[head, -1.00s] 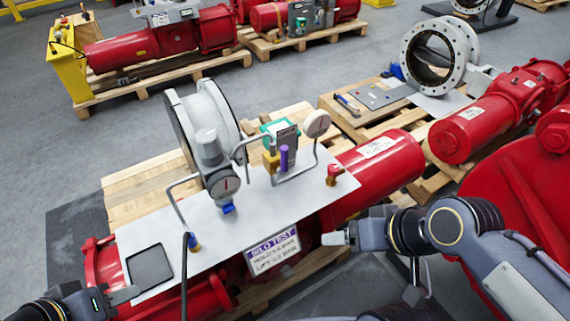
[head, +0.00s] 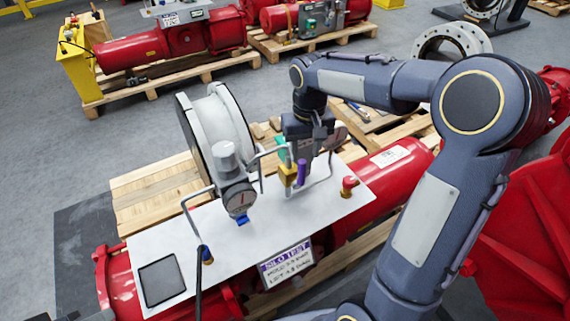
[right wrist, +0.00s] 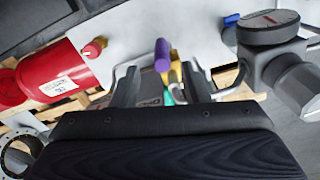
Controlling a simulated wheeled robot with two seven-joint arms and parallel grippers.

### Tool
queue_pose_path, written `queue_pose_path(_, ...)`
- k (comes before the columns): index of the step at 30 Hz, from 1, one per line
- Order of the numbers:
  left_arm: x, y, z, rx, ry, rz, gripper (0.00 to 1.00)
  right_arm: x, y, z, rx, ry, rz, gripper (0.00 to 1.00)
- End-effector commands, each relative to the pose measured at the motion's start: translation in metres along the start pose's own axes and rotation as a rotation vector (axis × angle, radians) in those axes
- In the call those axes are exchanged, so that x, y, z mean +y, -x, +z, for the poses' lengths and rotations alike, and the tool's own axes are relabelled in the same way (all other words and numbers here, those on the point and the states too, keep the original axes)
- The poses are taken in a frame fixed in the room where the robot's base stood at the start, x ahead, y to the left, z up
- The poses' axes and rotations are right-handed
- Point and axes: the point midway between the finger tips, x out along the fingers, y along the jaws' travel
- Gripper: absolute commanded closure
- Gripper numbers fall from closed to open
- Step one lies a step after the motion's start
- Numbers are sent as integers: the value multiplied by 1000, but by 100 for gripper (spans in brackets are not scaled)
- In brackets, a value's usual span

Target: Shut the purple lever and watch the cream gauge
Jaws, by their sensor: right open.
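The purple lever (head: 301,172) stands upright beside a yellow valve body (head: 287,174) on the white plate. It also shows in the right wrist view (right wrist: 162,54), between and just beyond my finger tips. My right gripper (head: 308,148) is over the valve from behind, its fingers open in the right wrist view (right wrist: 165,88). I cannot tell whether a finger touches the lever. The cream gauge (head: 339,134) is partly hidden behind my right gripper and its dial cannot be read. My left gripper is not in view.
A grey gauge (head: 239,197) with a blue lever (head: 242,219) stands left of the valve. A red knob (head: 348,185) is on the plate's right. Bent pipes surround the valve. A purple-and-white sign (head: 287,262) hangs at the front edge. The plate's front middle is clear.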

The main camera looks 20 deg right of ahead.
Motion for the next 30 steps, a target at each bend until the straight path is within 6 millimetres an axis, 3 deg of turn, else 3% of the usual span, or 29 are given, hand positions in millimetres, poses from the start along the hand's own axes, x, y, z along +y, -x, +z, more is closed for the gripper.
queue_pose_path(5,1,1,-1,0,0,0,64,0,-13,-7,-14,-5,14,59)
queue_pose_path(18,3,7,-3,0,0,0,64,1,-75,-6,-12,-4,13,59)
queue_pose_path(29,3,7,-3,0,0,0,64,1,-83,-6,-10,-3,12,59)
queue_pose_path(30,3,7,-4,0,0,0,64,1,-82,-6,-10,-3,12,63)
